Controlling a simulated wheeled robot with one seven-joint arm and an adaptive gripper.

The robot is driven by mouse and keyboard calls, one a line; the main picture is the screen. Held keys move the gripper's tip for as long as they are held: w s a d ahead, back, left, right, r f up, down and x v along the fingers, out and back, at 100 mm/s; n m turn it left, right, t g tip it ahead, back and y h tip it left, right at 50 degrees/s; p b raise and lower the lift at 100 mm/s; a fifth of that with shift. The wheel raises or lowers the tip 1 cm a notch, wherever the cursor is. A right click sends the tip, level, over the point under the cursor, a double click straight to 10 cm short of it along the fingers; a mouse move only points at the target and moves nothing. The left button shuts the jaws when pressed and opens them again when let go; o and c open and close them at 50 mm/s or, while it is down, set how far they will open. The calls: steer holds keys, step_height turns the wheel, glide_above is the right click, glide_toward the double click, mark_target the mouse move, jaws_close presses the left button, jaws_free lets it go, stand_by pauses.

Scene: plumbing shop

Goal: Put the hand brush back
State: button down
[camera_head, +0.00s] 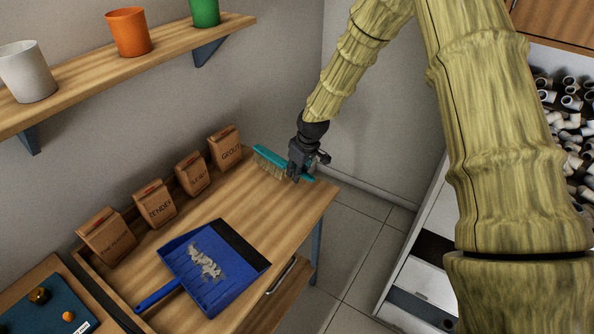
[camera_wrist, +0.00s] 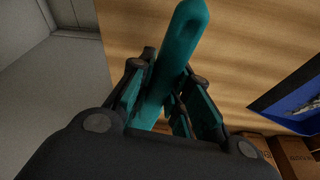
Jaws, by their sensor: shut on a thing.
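A teal hand brush (camera_head: 267,157) with pale bristles is at the far right end of the wooden workbench (camera_head: 215,204). My gripper (camera_head: 299,172) is shut on its handle. In the wrist view the teal handle (camera_wrist: 178,62) runs between the fingers (camera_wrist: 160,100) and sticks out past them. In the head view the bristles point down at the bench top; I cannot tell whether they touch it. A blue dustpan (camera_head: 178,258) lies on the bench in front of the brush, with a heap of grey-white debris (camera_head: 205,262) in it.
Several brown labelled bags (camera_head: 155,203) stand along the bench's back edge. A wall shelf (camera_head: 85,86) above holds white, orange (camera_head: 129,33) and green pots. A blue mat (camera_head: 42,308) lies at lower left. A rack of pipe fittings (camera_head: 570,110) stands at right.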

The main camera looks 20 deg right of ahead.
steer(key=shift+f+b, duration=0.75)
steer(key=shift+f, duration=1)
steer(key=c, duration=1.3)
jaws_free()
steer(key=shift+o, duration=0.2)
steer(key=shift+v, duration=6)
steer(key=shift+d, duration=0.1)
